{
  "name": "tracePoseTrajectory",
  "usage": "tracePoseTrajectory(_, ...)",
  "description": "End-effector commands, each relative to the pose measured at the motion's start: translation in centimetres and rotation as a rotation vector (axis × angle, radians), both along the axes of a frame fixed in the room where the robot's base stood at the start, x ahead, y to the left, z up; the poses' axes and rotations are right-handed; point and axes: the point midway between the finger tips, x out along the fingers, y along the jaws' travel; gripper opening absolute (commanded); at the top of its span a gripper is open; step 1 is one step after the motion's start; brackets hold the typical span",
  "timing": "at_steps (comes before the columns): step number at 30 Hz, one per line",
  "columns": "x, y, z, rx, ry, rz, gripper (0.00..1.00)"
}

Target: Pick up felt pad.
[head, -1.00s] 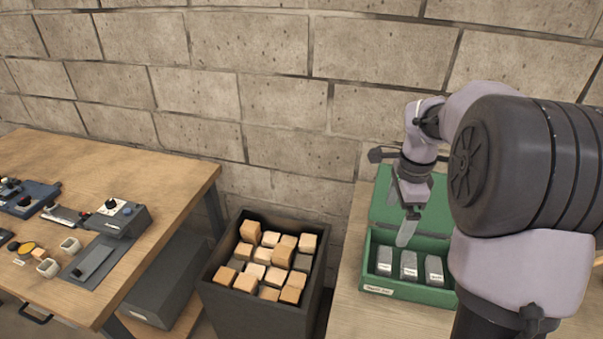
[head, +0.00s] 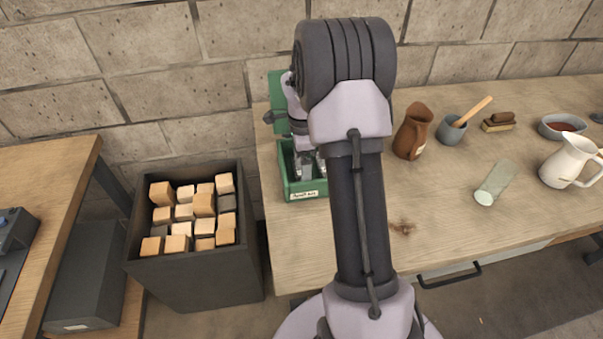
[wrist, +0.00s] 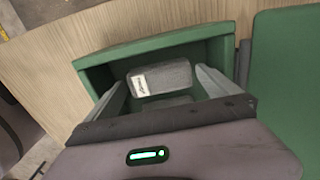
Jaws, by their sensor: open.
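A grey, rounded block with a white label (wrist: 160,78) lies in the open green box (wrist: 170,41); it looks like the felt pad, but I cannot read its label. A second grey block (wrist: 168,103) shows partly behind my gripper's body. In the wrist view my gripper (wrist: 161,82) is open, with one finger on each side of the labelled block; whether they touch it I cannot tell. In the head view the green box (head: 302,187) stands at the table's left end, and my arm hides much of it and most of my gripper.
The box's raised green lid (wrist: 284,80) is close on the right in the wrist view. A dark bin of wooden blocks (head: 150,225) stands left of the table.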

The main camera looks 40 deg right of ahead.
Motion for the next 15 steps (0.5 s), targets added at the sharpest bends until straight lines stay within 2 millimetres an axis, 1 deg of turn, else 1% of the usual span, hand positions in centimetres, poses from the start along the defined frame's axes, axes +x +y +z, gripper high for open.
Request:
tracePoseTrajectory(1,-0.07,0.04,-1.28,0.001,0.003,0.000,1.00)
tracePoseTrajectory(2,-0.05,0.03,-1.52,0.001,0.002,0.000,1.00)
tracePoseTrajectory(7,0.00,0.02,-1.35,0.000,0.000,0.001,1.00)
tracePoseTrajectory(8,-0.01,0.03,-1.34,0.000,0.000,0.001,0.98)
tracePoseTrajectory(9,-0.01,0.03,-1.33,0.000,0.000,0.001,0.90)
tracePoseTrajectory(11,0.00,0.03,-1.32,0.000,0.000,0.001,0.78)
tracePoseTrajectory(15,-0.01,0.04,-1.32,0.000,0.000,0.001,0.51)
